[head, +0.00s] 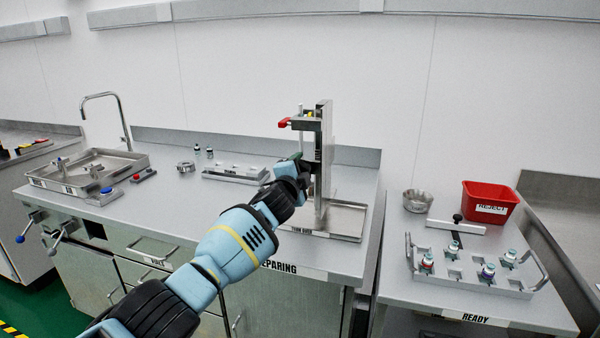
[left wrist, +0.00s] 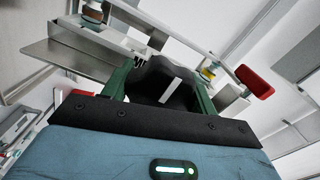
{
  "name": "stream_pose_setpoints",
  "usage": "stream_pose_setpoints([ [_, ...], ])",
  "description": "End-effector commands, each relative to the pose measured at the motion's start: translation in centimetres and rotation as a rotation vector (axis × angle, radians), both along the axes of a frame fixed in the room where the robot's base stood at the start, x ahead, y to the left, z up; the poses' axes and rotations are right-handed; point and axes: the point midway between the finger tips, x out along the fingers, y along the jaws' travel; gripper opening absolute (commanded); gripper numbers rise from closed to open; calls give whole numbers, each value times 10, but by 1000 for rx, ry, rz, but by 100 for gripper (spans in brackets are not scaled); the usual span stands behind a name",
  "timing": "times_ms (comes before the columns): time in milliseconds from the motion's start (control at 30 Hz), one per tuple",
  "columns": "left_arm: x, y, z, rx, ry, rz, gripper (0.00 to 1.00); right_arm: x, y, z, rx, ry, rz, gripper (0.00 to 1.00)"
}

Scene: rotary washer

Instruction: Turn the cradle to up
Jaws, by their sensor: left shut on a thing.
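The washer stand (head: 325,150) is an upright grey metal post on the middle bench. A red handle (head: 284,122) sticks out to the left near its top and also shows in the left wrist view (left wrist: 255,82). My left gripper (head: 301,165) is at the left side of the post, below the handle. In the left wrist view, its green fingers (left wrist: 163,92) are shut on a dark scalloped knob (left wrist: 165,72) with a white line. The gripper hides much of the knob in the head view. I cannot make out the cradle's orientation. My right gripper is not in view.
A shallow metal tray (head: 345,224) lies under the stand. A grey rack (head: 236,173) and a sink (head: 88,168) are to the left. On the right table are a red reject bin (head: 489,203), a metal bowl (head: 417,201) and a vial rack (head: 470,275).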

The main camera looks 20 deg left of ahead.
Motion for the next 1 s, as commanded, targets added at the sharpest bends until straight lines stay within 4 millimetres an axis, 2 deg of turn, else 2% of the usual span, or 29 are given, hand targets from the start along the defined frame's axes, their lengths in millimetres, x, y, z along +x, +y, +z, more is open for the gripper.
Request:
stream_pose_setpoints([
  [567,0,1,2,288,-12,1,17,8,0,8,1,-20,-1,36],
  [1000,1,1,2,508,-19,1,17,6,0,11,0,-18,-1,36],
])
